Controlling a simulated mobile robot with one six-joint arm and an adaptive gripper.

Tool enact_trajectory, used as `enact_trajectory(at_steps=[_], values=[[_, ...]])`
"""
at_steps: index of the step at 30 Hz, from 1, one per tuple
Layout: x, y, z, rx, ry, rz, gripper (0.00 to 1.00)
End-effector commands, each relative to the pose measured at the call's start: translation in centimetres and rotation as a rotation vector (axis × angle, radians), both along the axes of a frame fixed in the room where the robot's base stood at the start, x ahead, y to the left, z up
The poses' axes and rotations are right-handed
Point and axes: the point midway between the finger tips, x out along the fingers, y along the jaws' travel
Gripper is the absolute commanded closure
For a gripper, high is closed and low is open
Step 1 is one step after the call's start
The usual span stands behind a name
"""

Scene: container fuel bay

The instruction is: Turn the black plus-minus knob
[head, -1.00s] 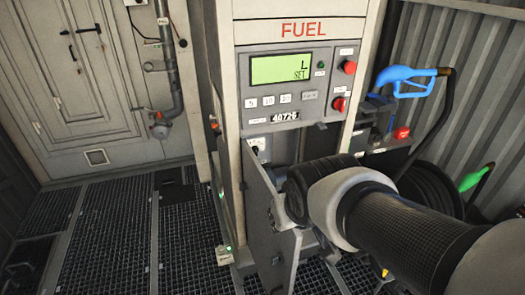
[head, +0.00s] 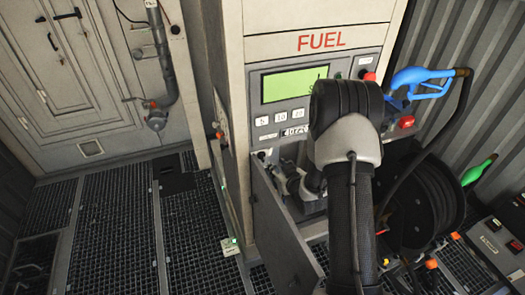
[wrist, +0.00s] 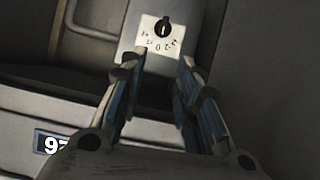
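The black knob (wrist: 163,27) sits on a white plate (wrist: 160,42) with printed marks, upside down in the wrist view; a pale line shows on its face. My gripper (wrist: 157,75) is open and empty. Its two blue-lined fingers point toward the plate, with the knob beyond the tips and roughly centred between them. They look apart from it, though the distance is hard to judge. In the head view my arm covers part of the fuel dispenser (head: 262,48), and the knob cannot be made out clearly in the recess under the keypad.
An open grey door (head: 282,232) stands out from the dispenser's lower front, left of my arm. A blue nozzle (head: 420,80), a black hose reel (head: 432,200) and a green nozzle (head: 478,172) are at the right. The grated floor (head: 105,235) at left is clear.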

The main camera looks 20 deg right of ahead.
Motion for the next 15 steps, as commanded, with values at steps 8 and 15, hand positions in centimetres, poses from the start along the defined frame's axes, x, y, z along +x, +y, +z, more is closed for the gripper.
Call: enact_trajectory(at_steps=[8,15], values=[[-0.9,-0.2,-2.4,0.043,-0.075,0.002,0.7],[1.4,-0.1,-3.6,0.044,-0.083,0.004,0.7]])
